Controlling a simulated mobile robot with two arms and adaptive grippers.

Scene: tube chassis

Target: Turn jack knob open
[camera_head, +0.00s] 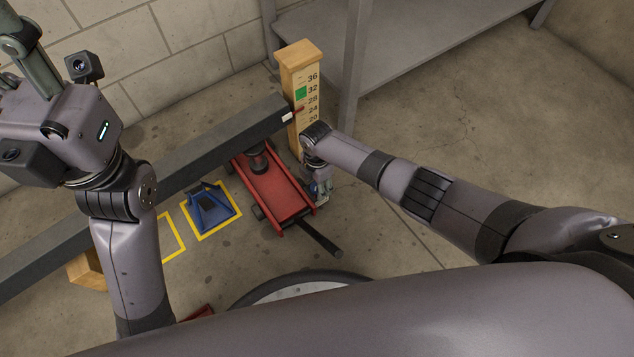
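The red floor jack (273,194) stands on the concrete floor, its lifting end under a long dark beam. Its black handle (322,240) points toward the bottom right. I cannot make out the jack knob; it may be hidden by my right gripper. My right gripper (321,192) points down at the right side of the jack, close to its handle end. Its fingers are too small and partly covered to tell if they are open or touching the jack. My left gripper (22,40) is raised at the upper left, far from the jack, partly out of frame.
The dark beam (190,165) crosses diagonally, its end beside a wooden post (300,75) with a numbered scale, a green mark and a red pointer. A blue jack stand (210,207) sits in a yellow floor square. A grey shelf (400,40) stands behind. Floor on the right is clear.

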